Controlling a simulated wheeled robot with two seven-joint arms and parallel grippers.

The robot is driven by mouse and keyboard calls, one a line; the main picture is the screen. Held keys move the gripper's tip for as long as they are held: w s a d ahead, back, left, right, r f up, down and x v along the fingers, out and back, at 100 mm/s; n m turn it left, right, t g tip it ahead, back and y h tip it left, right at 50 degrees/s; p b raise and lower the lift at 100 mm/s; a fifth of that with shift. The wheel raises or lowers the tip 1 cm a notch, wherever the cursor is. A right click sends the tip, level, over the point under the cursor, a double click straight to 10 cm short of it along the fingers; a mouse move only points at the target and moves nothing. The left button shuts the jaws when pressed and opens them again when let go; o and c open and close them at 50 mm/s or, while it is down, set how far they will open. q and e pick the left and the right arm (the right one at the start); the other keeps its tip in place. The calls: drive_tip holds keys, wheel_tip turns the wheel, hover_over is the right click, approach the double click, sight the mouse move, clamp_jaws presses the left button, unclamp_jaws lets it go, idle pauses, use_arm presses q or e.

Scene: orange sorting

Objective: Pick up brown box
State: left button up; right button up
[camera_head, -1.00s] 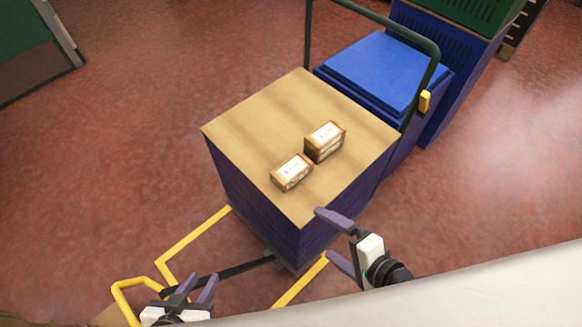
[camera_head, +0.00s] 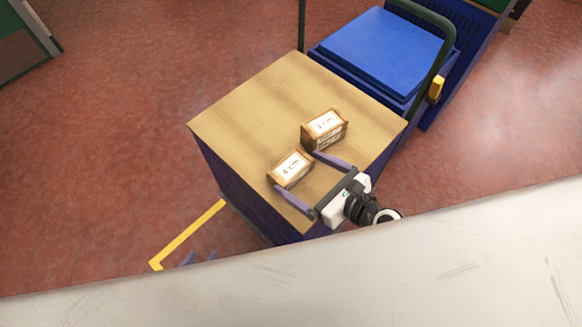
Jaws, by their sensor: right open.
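Two small brown boxes with white labels lie on the wooden top of a blue cabinet (camera_head: 245,105). The nearer brown box (camera_head: 291,166) is labelled "4 cm". The farther brown box (camera_head: 325,128) is labelled "5 cm" or similar. My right gripper (camera_head: 296,170) is open, with its fingers spread to either side of the near box's front right side. I cannot tell whether they touch it. One fingertip is close to the farther box's front. My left gripper (camera_head: 200,257) shows only its two fingertips, apart and empty, low at left; the rest is hidden.
A yellow bar (camera_head: 187,235) is at the lower left. A pale surface fills the bottom. The wooden top's left part is clear.

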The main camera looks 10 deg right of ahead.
sight(298, 173)
drive_tip(key=x, duration=0.4)
drive_tip(key=shift+a, duration=0.1)
drive_tip(key=shift+w+a, duration=0.2)
drive_tip(key=shift+w, duration=0.05)
